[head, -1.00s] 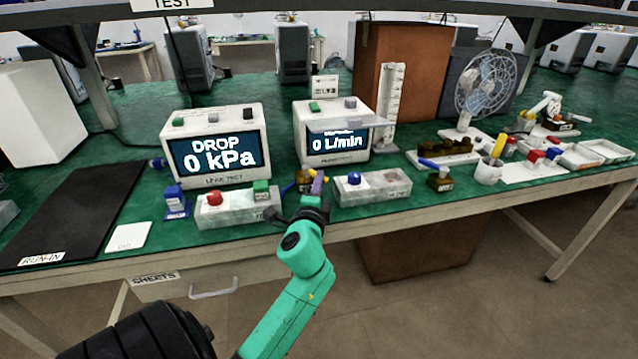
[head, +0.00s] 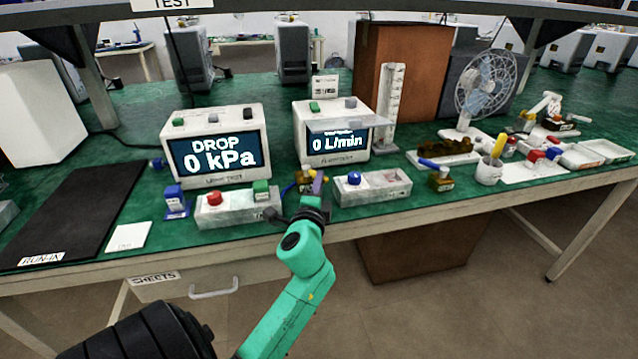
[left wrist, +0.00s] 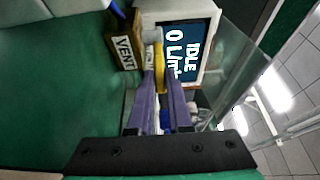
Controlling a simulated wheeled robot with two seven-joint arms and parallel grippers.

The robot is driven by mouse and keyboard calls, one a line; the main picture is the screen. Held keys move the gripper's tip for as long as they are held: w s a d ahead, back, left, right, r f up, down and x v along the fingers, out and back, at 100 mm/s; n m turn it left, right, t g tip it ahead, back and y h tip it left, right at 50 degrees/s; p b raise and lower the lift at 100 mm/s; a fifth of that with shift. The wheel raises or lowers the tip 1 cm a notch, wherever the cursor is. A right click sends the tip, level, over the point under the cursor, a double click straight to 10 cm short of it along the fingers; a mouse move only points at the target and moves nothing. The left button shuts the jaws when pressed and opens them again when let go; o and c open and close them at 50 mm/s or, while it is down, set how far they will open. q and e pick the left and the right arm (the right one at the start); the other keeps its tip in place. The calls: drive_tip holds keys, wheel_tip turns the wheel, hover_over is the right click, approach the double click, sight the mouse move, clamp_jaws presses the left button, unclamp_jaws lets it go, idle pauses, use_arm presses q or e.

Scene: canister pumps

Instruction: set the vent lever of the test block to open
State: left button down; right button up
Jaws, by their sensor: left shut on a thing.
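The test block (left wrist: 125,42) is a small brass-coloured block marked VENT in the left wrist view. In the head view it stands near the bench's front edge, partly hidden behind my left gripper (head: 317,184). Its yellow vent lever (left wrist: 160,68) shows in the left wrist view between the purple fingertips of my left gripper (left wrist: 160,82). The gripper is shut on the lever. I cannot tell from these frames which setting the lever is at. My right gripper is not in view.
The leak tester (head: 214,145) reads DROP 0 kPa, and the flow tester (head: 333,132) reads 0 L/min. A grey block with a red knob (head: 214,198) stands left of my gripper, and one with a blue knob (head: 354,178) stands right. Both are close by.

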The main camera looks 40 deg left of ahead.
use_arm(q)
drive_tip(key=m+h+p, duration=0.1)
drive_tip(key=s+m+t+h+p, duration=0.1)
drive_tip(key=shift+s+a+r+t+h+p, duration=0.1)
drive_tip(key=shift+a+t+h+p, duration=0.2)
drive_tip(key=shift+a+h+p, duration=0.1)
drive_tip(key=shift+s+m+t+h, duration=0.3)
drive_tip(key=shift+m+h, duration=0.2)
drive_tip(key=shift+h, duration=0.2)
drive_tip(key=shift+f, duration=0.2)
drive_tip(key=c, duration=0.8)
unclamp_jaws()
drive_tip(key=shift+c, duration=0.2)
